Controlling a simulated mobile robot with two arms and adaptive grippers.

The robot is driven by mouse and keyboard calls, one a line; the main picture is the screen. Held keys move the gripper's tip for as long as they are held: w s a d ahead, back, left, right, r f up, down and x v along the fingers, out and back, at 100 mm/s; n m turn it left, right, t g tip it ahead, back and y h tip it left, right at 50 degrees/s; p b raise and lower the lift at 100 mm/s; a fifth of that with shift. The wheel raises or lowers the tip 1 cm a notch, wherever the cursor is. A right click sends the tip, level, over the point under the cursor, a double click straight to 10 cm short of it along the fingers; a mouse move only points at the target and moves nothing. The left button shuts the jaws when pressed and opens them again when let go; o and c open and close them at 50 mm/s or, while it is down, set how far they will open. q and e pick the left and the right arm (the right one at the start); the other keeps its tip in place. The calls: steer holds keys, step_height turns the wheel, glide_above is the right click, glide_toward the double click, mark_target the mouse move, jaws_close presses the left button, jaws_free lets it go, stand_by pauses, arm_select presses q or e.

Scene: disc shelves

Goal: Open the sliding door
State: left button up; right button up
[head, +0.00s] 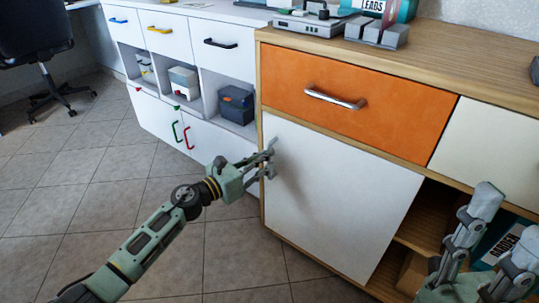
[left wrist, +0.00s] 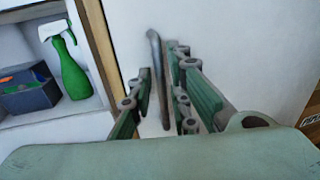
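The white sliding door (head: 345,195) covers the left lower part of the wooden cabinet, below an orange drawer (head: 375,105). It also shows in the left wrist view (left wrist: 235,50). Its upright grey handle (left wrist: 154,60) is near the door's left edge and runs between my left fingers. My left gripper (head: 268,160) is at that edge, with its fingers close on both sides of the handle; it appears closed on it. In the head view the fingers hide most of the handle. My right gripper (head: 502,228) is open and empty in front of the cabinet's right part.
Right of the door is an open shelf space (head: 425,215) with a teal book (head: 497,243). A white cabinet (head: 180,40) with open cubbies stands to the left. A green spray bottle (left wrist: 72,68) shows there. Tiled floor (head: 70,190) is clear in front.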

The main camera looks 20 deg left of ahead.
arm_select(q)
steer(key=shift+x, duration=1.35)
jaws_close()
